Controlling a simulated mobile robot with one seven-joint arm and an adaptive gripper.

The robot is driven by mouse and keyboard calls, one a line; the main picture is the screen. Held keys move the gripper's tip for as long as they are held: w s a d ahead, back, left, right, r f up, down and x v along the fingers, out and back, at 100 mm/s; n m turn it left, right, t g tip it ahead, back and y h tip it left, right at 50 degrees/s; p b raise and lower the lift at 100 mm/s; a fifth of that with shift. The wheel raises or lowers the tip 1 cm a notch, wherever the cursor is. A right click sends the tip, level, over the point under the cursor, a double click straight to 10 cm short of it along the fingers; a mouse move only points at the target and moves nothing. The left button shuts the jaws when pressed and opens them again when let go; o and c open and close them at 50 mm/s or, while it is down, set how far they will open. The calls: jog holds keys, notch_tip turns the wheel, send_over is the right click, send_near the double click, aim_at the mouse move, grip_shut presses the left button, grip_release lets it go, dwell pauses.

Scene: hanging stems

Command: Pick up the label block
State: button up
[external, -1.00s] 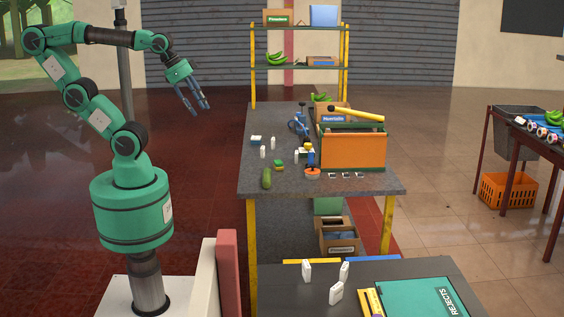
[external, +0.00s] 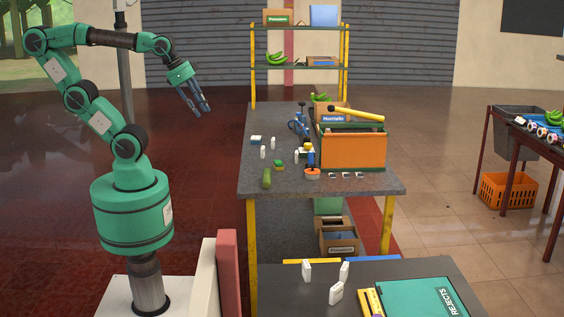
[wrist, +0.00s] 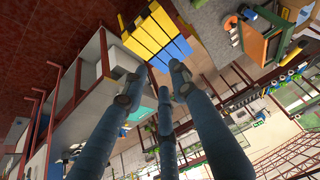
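I cannot tell for sure which thing is the label block. Small white upright blocks (external: 263,154) stand on the left part of the long grey table (external: 215,0). Three larger white blocks (external: 336,293) stand on the near dark table, one of them tilted. My gripper (external: 199,113) hangs in the air left of the long table, above the red floor, pointing down and to the right. Its blue fingers, also in the wrist view (wrist: 153,88), are apart with nothing between them. It is well away from all the blocks.
A green rejects box (external: 422,298) lies on the near table. A shelf rack (external: 298,67) stands behind. The air around my gripper is clear.

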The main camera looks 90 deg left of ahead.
jog(key=w+a+f+n+g+y, duration=0.15)
jog(key=w+a+n, duration=0.35)
jog(key=w+a, duration=0.65)
jog(key=n+g+y+b, duration=0.1)
jog(key=n+g+y, duration=0.2)
jog(key=n, duration=0.7)
send_over(263, 148)
jog(key=d, duration=0.4)
notch_tip(263, 148, down, 27)
jog(key=shift+s+r, duration=0.15)
jog(key=shift+s, duration=0.1)
jog(key=shift+a, duration=0.1)
jog(key=shift+b+x, duration=0.75)
jog(key=shift+x, duration=3.55)
